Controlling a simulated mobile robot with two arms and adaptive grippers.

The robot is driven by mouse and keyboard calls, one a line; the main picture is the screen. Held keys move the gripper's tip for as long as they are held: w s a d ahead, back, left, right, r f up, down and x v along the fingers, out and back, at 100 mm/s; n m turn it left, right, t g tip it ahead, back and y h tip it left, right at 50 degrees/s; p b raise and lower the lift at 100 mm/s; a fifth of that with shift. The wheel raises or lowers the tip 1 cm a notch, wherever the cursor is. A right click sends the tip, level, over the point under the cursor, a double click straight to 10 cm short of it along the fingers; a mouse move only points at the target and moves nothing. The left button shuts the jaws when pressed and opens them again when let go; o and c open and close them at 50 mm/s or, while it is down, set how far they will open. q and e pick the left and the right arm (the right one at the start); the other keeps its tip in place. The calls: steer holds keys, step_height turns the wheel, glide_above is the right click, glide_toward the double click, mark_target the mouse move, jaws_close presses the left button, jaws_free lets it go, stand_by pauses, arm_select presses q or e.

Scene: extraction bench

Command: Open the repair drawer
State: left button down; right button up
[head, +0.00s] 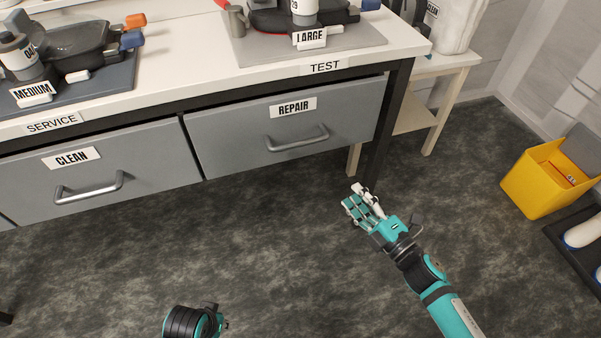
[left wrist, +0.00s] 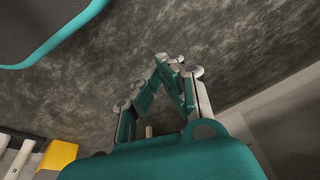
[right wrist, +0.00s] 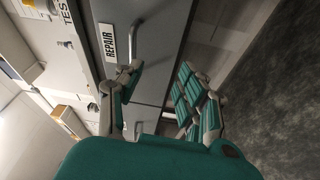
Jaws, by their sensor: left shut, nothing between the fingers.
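The repair drawer (head: 232,143) is a grey front under the right part of the bench, with a REPAIR label (head: 293,107) and a silver bar handle (head: 298,140). It looks closed. My right gripper (head: 362,203) is open and empty, in front of the bench, below and right of the handle. In the right wrist view the drawer handle (right wrist: 133,42) shows beyond the open fingers (right wrist: 160,72), apart from them. My left gripper (left wrist: 165,60) is shut and empty over the dark floor in the left wrist view; its fingers are out of the head view.
The clean drawer (head: 120,155), also closed, is left of the repair drawer. The bench's black leg (head: 388,135) and a small side table (head: 440,110) stand to the right. A yellow bin (head: 535,185) is at far right. Floor before the drawers is clear.

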step_height(320, 180, up, 4)
steer(key=s+a+n+y+b, duration=0.1)
steer(key=s+a+n+y, duration=0.1)
steer(key=a+n+y, duration=0.15)
glide_toward(299, 143)
steer(key=shift+g+h, duration=0.3)
steer(key=shift+h, duration=0.15)
steer(key=x, duration=0.9)
steer(key=shift+w+r, duration=0.1)
steer(key=shift+w, duration=0.1)
arm_select(q)
steer(key=r, duration=0.3)
steer(key=shift+w, duration=0.2)
arm_select(e)
steer(key=shift+w+a+r, duration=0.1)
steer(key=shift+w+a, duration=0.2)
arm_select(q)
steer(key=shift+s+f, duration=0.15)
steer(key=shift+f, duration=0.05)
arm_select(e)
jaws_close()
